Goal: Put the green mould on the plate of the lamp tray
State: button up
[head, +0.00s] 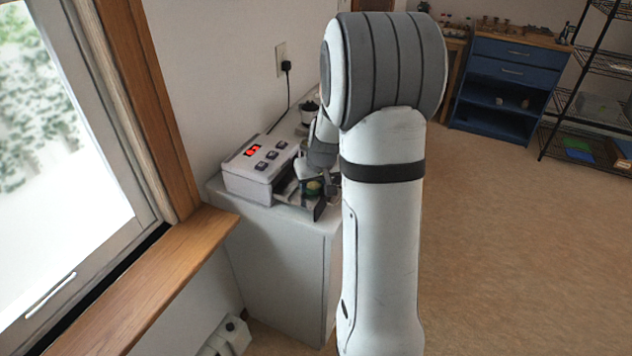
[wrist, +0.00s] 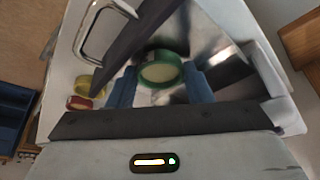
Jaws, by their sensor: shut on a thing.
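The green mould (wrist: 160,70), a round ring with pale contents, sits between the blue finger pads of my gripper (wrist: 160,86), which is shut on it. In the wrist view the mould is over the shiny metal inside of the open lamp tray (wrist: 208,42); I cannot tell whether it touches the plate. My arm hides part of the drawer there.
A dark drawer front with a metal handle (wrist: 92,30) borders the tray. A yellow round piece (wrist: 91,84) and a red one (wrist: 79,103) lie outside the tray on the white cabinet top. A window sill (head: 150,285) is at the left. The floor at right is clear.

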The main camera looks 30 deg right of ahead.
jog(key=shift+r, duration=0.1)
jog(key=shift+f, duration=0.25)
jog(key=o, duration=0.7)
jog(key=shift+r, duration=0.1)
